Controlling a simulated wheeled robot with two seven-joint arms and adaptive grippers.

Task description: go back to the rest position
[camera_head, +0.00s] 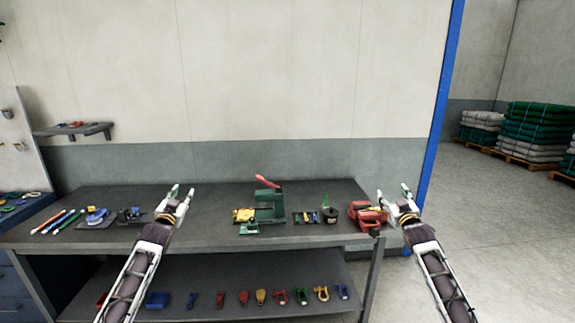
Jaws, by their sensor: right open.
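My left gripper (182,193) is raised in front of the left half of the dark workbench (215,200). Its two fingertips look apart, with nothing visible between them. Whether either gripper touches anything cannot be told, but neither holds a thing that I can see.
On the bench stand a green device with a red handle (269,204), a dark spool (330,215), and coloured tools (62,222) at left. A lower shelf (210,309) holds several shackles. A blue post (440,100) rises at right. Stacked nets on pallets (537,130) stand beyond open floor.

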